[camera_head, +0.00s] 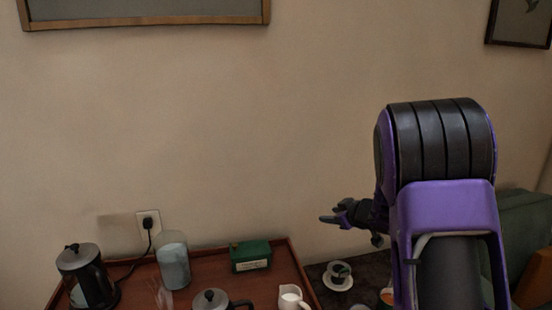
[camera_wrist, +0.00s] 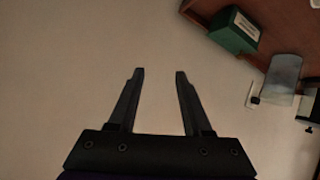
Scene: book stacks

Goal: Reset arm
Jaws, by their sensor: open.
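My gripper (camera_wrist: 158,73) shows in the wrist view with its two dark fingers apart and nothing between them, in front of the bare wall. The gripper touches nothing that I can see.
A wooden tray (camera_head: 206,291) holds a kettle (camera_head: 88,275), a glass jar (camera_head: 173,262), a green box (camera_head: 250,256), a lidded pot (camera_head: 210,300) and a white pitcher (camera_head: 291,299). A cup and saucer (camera_head: 338,278) stand to its right. A cord runs to a wall outlet (camera_head: 149,223).

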